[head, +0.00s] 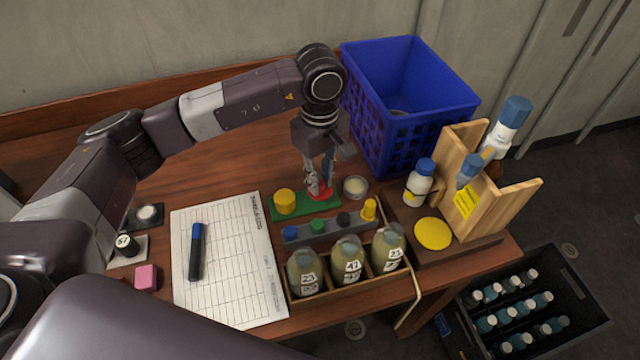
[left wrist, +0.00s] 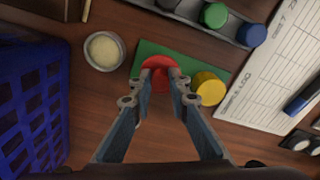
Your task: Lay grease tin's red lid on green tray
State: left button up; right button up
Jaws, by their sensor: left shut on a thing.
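The red lid (head: 320,195) is between the fingertips of my left gripper (head: 319,188), which is shut on it. The lid also shows in the left wrist view (left wrist: 158,66). It is at the right end of the green tray (head: 303,208) in the head view; I cannot tell whether it touches the tray. A yellow round piece (head: 285,201) stands on the tray's left part and shows in the left wrist view (left wrist: 208,88). The grease tin (head: 355,186) stands open beside the tray, with pale contents; it also shows in the left wrist view (left wrist: 104,50). My right gripper is not in view.
A grey rack with coloured caps (head: 318,230) lies in front of the tray, then a wooden crate of bottles (head: 345,283). A blue basket (head: 405,100) stands behind. A wooden holder (head: 490,200) is at right. A paper sheet (head: 250,270) with a marker lies left.

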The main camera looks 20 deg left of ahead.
pick_arm(q)
notch_tip(320, 180, down, 2)
jog(key=shift+f, duration=0.35)
jog(key=shift+f, duration=0.15)
jog(key=o, duration=0.8)
